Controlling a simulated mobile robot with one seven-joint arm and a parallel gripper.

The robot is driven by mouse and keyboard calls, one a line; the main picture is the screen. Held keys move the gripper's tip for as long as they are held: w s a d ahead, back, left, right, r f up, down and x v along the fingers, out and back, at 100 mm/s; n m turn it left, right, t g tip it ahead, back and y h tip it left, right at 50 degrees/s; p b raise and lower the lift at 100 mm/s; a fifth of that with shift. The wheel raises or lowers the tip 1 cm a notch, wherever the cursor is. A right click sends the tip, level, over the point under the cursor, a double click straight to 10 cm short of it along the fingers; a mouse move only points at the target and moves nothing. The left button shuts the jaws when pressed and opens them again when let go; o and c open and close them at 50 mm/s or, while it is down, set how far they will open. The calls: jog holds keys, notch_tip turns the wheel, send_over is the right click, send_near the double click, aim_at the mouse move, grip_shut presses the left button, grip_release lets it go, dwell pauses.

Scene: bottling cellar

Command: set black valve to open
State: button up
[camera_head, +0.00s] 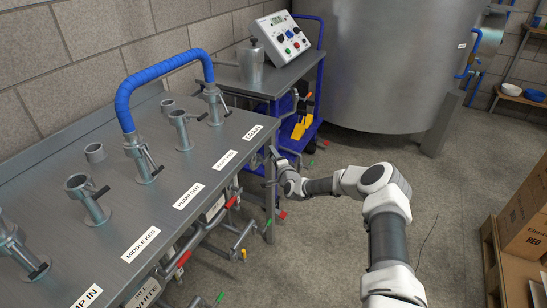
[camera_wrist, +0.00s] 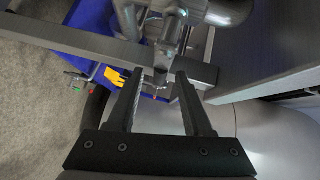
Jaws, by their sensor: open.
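My gripper (camera_head: 275,165) is at the right end of the steel table, beside its edge and below the top. In the wrist view my gripper (camera_wrist: 155,82) is open, with its two dark fingers apart. A grey pipe fitting (camera_wrist: 172,45) lies just beyond the fingertips, with a thin part reaching down between them; I cannot tell its colour for certain or whether it is the black valve. Black lever handles (camera_head: 101,192) show on several pipe stubs on the table top. No black lever can be made out clearly at my gripper.
The steel table (camera_head: 220,140) carries labels and a blue hose (camera_head: 165,65). Red-handled valves (camera_head: 183,259) are on pipes along its front. A blue trolley (camera_head: 312,75) and a large tank (camera_head: 390,60) stand behind. Cardboard boxes (camera_head: 525,215) are at right. Floor between is clear.

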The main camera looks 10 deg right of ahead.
jog(key=shift+w, duration=0.45)
grip_shut()
dwell(1.2)
